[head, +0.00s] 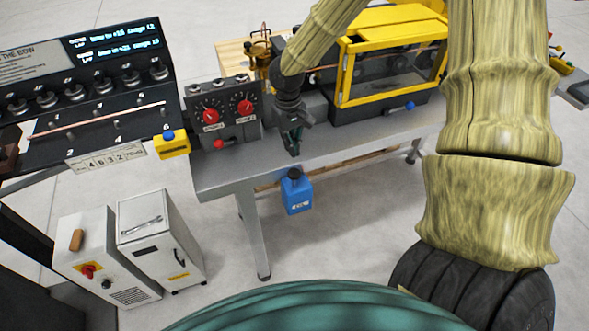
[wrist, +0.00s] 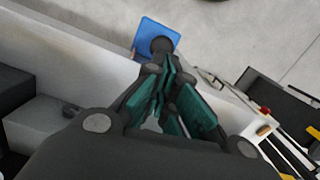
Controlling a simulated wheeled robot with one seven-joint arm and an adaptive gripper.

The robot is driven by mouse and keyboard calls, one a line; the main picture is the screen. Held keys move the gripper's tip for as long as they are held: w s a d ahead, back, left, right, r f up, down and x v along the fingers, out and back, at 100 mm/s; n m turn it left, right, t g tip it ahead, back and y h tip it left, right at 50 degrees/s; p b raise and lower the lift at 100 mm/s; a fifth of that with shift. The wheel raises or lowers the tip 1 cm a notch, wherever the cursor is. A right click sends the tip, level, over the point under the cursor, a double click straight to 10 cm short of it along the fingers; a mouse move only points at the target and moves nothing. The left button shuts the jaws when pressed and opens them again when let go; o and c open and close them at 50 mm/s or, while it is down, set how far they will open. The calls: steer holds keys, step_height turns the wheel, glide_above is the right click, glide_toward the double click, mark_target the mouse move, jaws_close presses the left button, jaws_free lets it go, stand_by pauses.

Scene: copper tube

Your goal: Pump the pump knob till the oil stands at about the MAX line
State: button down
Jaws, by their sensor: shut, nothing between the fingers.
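A blue oil pump box (head: 298,198) with a white label hangs at the front edge of the grey bench. Its round black pump knob (head: 294,174) is on top. My gripper (head: 294,152) points down just above the knob, with its teal fingers shut and empty. In the wrist view the blue box (wrist: 146,36) shows beyond the fingertips (wrist: 160,65), and the dark knob (wrist: 162,45) lies right by them. I cannot tell whether they touch. The oil level and MAX line cannot be made out.
The grey bench (head: 235,175) carries a control panel with red knobs (head: 228,107) and a yellow-framed machine (head: 390,60). A yellow box with a blue button (head: 171,145) is at the left. White cabinets (head: 155,240) stand on the floor. The floor before the bench is clear.

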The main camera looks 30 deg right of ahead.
mark_target(293, 171)
steer(key=shift+f, duration=0.1)
steer(key=shift+s+f, duration=0.15)
steer(key=shift+f, duration=0.75)
step_height(293, 171, down, 4)
steer(key=shift+s+r+b, duration=0.1)
steer(key=shift+s+b, duration=0.05)
steer(key=shift+b, duration=0.7)
steer(key=shift+f+b, duration=0.4)
steer(key=shift+f, duration=0.2)
steer(key=shift+f, duration=0.15)
